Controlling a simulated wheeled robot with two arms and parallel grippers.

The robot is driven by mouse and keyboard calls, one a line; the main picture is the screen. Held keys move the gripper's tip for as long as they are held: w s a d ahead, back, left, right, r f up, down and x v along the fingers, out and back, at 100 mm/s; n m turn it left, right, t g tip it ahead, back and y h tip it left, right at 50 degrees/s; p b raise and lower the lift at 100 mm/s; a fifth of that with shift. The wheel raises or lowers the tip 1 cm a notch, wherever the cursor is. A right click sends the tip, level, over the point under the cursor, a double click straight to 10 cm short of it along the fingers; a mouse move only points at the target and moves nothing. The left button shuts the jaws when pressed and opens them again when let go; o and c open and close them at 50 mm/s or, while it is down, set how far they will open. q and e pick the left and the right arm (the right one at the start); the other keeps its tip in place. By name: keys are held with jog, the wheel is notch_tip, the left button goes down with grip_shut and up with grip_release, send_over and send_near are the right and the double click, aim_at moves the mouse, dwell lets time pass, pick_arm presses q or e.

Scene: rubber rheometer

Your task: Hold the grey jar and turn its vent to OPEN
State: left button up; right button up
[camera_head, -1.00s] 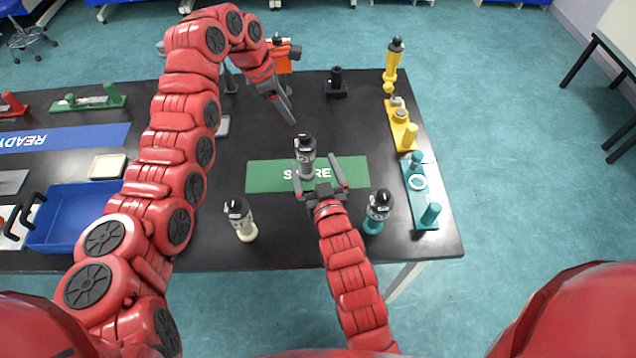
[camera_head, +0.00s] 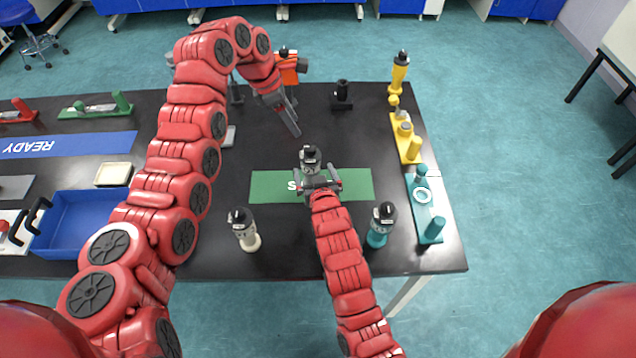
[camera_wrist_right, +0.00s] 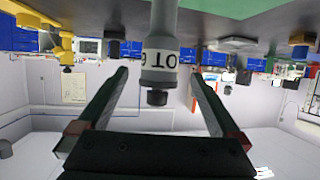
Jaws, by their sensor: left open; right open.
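The grey jar (camera_head: 310,160) with a black top stands upright on the green mat (camera_head: 350,184). My right gripper (camera_head: 318,184) is open at the near side of the jar. In the right wrist view the jar (camera_wrist_right: 160,50) appears upside down with part of its lettering visible, between the spread fingers of my right gripper (camera_wrist_right: 160,100); I see a gap on both sides. My left gripper (camera_head: 293,130) is open and empty, pointing down behind and left of the jar, above the table. The vent's setting is too small to read.
A cream jar (camera_head: 243,232) stands left and a teal jar (camera_head: 381,225) right of my right arm. A teal fixture (camera_head: 426,208) and a yellow fixture (camera_head: 405,138) line the right edge. A blue tray (camera_head: 80,218) lies at left. An orange device (camera_head: 286,70) stands behind.

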aim_at(311, 162)
jog(key=shift+x, duration=3.1)
jog(key=shift+c, duration=0.3)
